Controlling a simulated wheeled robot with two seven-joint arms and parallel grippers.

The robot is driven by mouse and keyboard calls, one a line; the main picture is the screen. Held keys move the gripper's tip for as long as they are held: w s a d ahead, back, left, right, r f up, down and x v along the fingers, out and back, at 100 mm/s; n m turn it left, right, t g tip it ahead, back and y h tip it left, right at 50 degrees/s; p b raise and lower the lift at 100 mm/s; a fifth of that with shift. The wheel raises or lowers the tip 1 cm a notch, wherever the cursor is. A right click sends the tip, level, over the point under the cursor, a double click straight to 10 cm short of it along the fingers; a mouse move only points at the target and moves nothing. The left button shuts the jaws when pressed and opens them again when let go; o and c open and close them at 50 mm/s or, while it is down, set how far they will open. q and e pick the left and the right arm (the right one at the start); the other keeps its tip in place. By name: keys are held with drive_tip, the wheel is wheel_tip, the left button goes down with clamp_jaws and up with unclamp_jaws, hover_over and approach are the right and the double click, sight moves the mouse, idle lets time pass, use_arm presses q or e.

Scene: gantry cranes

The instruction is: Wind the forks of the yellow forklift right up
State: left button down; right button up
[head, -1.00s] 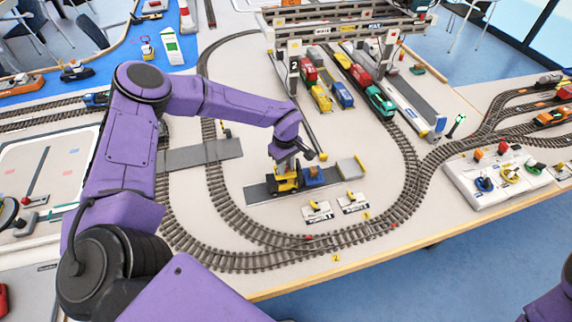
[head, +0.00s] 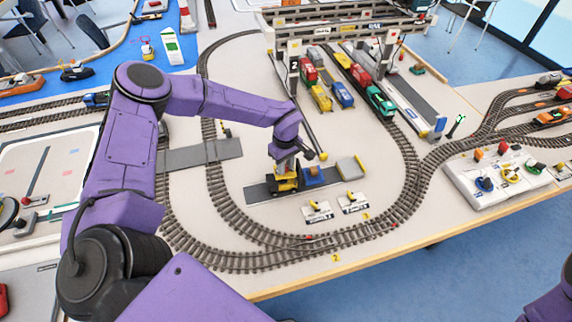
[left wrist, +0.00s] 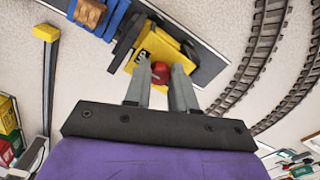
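The yellow forklift (head: 284,186) stands on a dark grey strip inside the track loop. In the left wrist view its yellow body (left wrist: 146,47) shows from above, with a red knob (left wrist: 160,73) on it. My left gripper (left wrist: 161,70) reaches down over the forklift, one finger on each side of the knob. The fingers look closed on it, with little or no gap. A blue pallet with a brown load (left wrist: 97,10) is by the dark mast. The forks and their height are hidden. My right gripper is out of view.
Curved track (head: 225,195) surrounds the strip. A gantry crane (head: 345,40) is behind.

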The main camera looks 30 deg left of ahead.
use_arm(q)
drive_tip(key=c, duration=0.9)
unclamp_jaws()
wheel_tip(320, 180, up, 10)
drive_tip(key=shift+r+b, duration=0.25)
drive_tip(key=shift+b, duration=0.95)
